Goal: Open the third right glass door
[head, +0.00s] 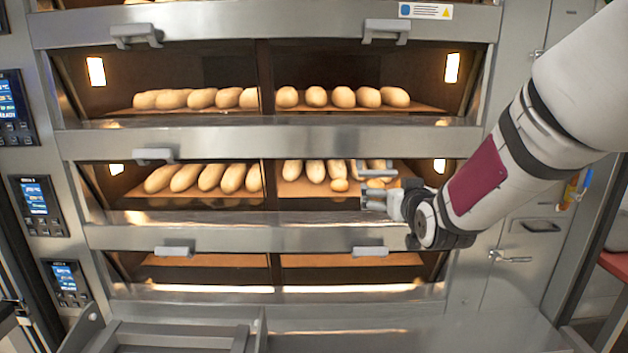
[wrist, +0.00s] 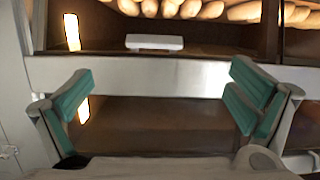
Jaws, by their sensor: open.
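The deck oven has glass doors in left and right pairs, with a grey handle at the top of each. The middle visible deck's right door (head: 300,190) is shut, with loaves behind it. Its handle (head: 376,166) is partly behind my gripper, and a handle above the fingers in the wrist view (wrist: 155,42) appears to be the same one. My gripper (head: 372,198) is open and empty in front of this door, a little below its handle. Its green finger pads (wrist: 160,98) are wide apart. I cannot tell touching from the pictures, and the door count is unclear.
The upper right handle (head: 386,30) and lower right handle (head: 370,251) are on other decks. Control panels (head: 38,205) line the left side. A steel cabinet door (head: 520,255) with a lever stands at the right, near my arm.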

